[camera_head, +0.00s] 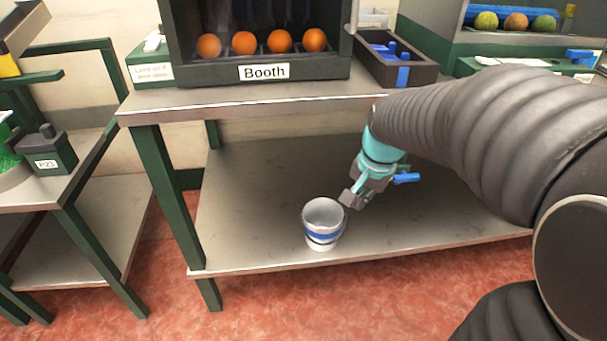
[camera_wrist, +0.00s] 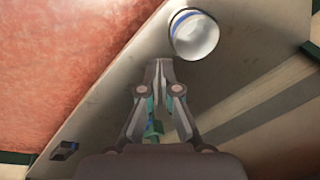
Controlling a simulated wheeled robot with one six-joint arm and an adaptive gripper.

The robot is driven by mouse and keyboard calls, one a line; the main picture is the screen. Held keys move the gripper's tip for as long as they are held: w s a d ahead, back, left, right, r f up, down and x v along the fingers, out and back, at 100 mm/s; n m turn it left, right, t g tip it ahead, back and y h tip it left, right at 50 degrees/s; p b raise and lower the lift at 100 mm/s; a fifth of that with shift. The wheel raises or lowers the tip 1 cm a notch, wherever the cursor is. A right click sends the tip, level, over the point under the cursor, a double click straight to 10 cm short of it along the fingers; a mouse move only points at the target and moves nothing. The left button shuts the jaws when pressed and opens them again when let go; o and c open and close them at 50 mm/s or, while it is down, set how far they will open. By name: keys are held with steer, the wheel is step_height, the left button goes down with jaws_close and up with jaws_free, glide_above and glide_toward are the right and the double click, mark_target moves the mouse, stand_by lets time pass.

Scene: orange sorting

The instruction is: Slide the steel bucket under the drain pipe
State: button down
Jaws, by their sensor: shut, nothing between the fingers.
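The steel bucket (camera_head: 323,238), pale with a blue band, stands upright on the lower shelf near its front edge. It also shows in the wrist view (camera_wrist: 195,38), just beyond and right of my fingertips. My gripper (camera_head: 347,199) is shut and empty, reaching down beside the bucket's right rim; its fingers show in the wrist view (camera_wrist: 160,68). The fingers are close to the bucket, but I cannot tell whether they touch it. I cannot make out a drain pipe. A blue handle-like part (camera_head: 406,178) shows right of my gripper; I cannot tell what it belongs to.
The lower shelf (camera_head: 255,180) is bare left of the bucket. The table top (camera_head: 240,98) above carries the Booth box (camera_head: 205,75) with several oranges and a dark tray (camera_head: 418,76). A green table leg (camera_head: 172,195) stands at the left.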

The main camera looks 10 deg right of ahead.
mark_target(318, 229)
steer(key=w+d+f+m+g+y+b, duration=0.1)
steer(key=w+d+f+m, duration=0.2)
steer(key=w+f+m, duration=0.45)
steer(key=w+d+f+m+g, duration=0.2)
steer(key=w+d+f, duration=0.15)
steer(key=f, duration=0.75)
steer(key=a, duration=1.3)
steer(key=shift+w+r, duration=0.1)
steer(key=shift+w, duration=0.3)
steer(key=shift+f, duration=0.85)
steer(key=shift+d, duration=0.15)
